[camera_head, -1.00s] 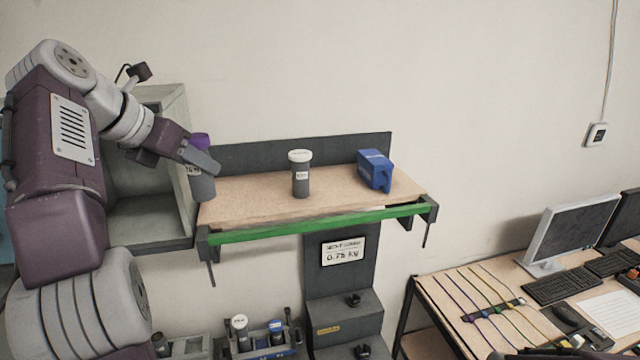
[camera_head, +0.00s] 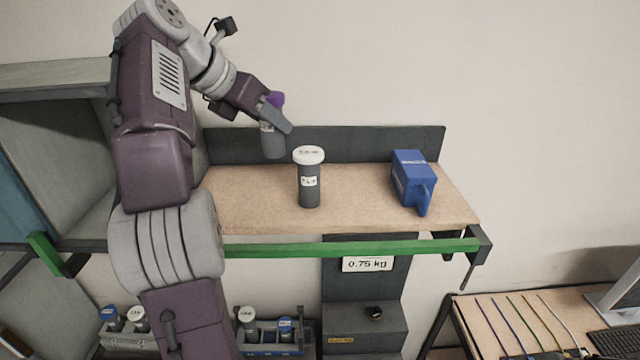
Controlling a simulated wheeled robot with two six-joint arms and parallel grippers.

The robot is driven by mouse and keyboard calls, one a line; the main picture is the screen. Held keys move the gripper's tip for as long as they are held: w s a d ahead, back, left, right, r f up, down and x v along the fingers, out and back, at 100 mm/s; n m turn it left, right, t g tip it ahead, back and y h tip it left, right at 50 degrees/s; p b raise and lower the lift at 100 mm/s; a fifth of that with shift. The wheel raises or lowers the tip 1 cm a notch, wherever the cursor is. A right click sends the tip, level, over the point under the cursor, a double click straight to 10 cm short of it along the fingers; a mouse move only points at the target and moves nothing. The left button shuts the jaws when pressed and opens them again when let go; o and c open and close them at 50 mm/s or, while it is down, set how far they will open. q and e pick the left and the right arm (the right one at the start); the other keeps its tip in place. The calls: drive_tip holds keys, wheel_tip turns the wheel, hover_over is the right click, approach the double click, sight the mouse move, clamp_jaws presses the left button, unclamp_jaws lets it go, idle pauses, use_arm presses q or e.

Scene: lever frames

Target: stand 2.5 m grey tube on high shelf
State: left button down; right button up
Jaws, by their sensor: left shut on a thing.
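My left gripper (camera_head: 277,116) is shut on a grey tube (camera_head: 272,144) with a purple cap. It holds the tube roughly upright over the left part of the high shelf (camera_head: 250,205), in front of the dark back panel. The tube's bottom seems to be above the board; its label is mostly hidden by the fingers. Another grey tube (camera_head: 310,190) with a white cap stands upright on the shelf, to the right of the held one. Its label is too small to read. My right gripper is out of view.
A blue holder (camera_head: 412,178) stands at the shelf's right. A green bar (camera_head: 350,249) runs along the front edge, with a 0.75 kg sign (camera_head: 367,264) below. Racks with capped tubes (camera_head: 268,335) are lower down. Board between white-capped tube and blue holder is clear.

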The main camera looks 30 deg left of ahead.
sight(266, 157)
use_arm(q)
drive_tip(key=shift+s+f, duration=0.7)
drive_tip(key=shift+f, duration=0.15)
drive_tip(key=f, duration=0.1)
drive_tip(key=w+f, duration=0.2)
drive_tip(key=f, duration=0.1)
drive_tip(key=shift+w+d+f, duration=0.1)
drive_tip(key=shift+d, duration=0.05)
drive_tip(key=shift+s+f, duration=0.15)
drive_tip(key=shift+s, duration=0.15)
drive_tip(key=shift+s+f, duration=0.2)
drive_tip(key=shift+f, duration=0.4)
drive_tip(key=shift+s+f, duration=0.15)
drive_tip(key=shift+f, duration=0.8)
drive_tip(key=shift+w+f, duration=0.2)
drive_tip(key=shift+w, duration=0.15)
drive_tip(key=shift+f, duration=0.15)
drive_tip(key=c, duration=1)
unclamp_jaws()
drive_tip(key=shift+o, duration=0.6)
drive_tip(key=shift+s, duration=0.25)
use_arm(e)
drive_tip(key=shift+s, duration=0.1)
